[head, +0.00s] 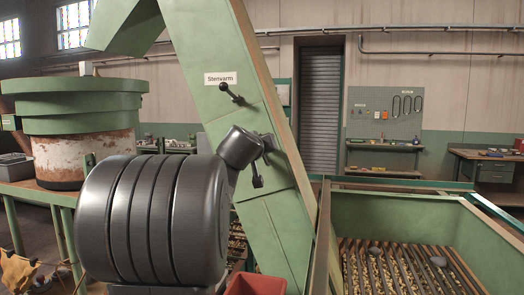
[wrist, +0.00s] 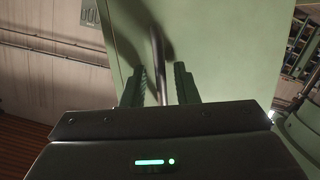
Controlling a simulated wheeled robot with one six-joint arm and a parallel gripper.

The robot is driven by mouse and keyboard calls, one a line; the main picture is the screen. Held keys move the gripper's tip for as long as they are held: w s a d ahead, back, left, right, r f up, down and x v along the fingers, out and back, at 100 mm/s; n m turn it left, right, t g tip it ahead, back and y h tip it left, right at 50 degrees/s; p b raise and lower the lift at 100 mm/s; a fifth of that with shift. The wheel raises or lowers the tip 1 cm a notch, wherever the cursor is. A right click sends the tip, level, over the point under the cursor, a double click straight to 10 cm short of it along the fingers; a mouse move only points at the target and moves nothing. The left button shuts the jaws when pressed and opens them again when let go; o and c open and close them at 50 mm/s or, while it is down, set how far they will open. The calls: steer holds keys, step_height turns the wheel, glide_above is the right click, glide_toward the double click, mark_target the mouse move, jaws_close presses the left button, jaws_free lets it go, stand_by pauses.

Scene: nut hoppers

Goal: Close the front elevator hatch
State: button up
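The green slanted elevator (head: 222,55) rises through the middle of the head view, with a label reading "Stenvarm". A panel on its front, bounded by seams, looks like the hatch (head: 279,170); I cannot tell whether it sits fully flush. A dark lever with a knob (head: 257,181) hangs on this panel beside my gripper (head: 266,147). In the wrist view, the two fingers of my gripper (wrist: 159,86) stand apart, with a dark rod (wrist: 157,55) between them and gaps on both sides. The rod's lower end is hidden behind the gripper body. The green surface lies close ahead.
A second dark lever (head: 231,93) sits higher on the elevator, below the label. A green hopper (head: 420,212) with nuts under bars stands at right. A red bin (head: 255,284) is low in front. A round green-rimmed vessel (head: 85,105) stands at left.

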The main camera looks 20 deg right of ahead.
steer(key=b+v, duration=0.3)
steer(key=v, duration=1.1)
steer(key=shift+w+f, duration=0.1)
steer(key=shift+f, duration=0.05)
steer(key=p+x, duration=0.3)
steer(key=x, duration=1)
steer(key=shift+w+d, duration=0.25)
steer(key=shift+w, duration=0.05)
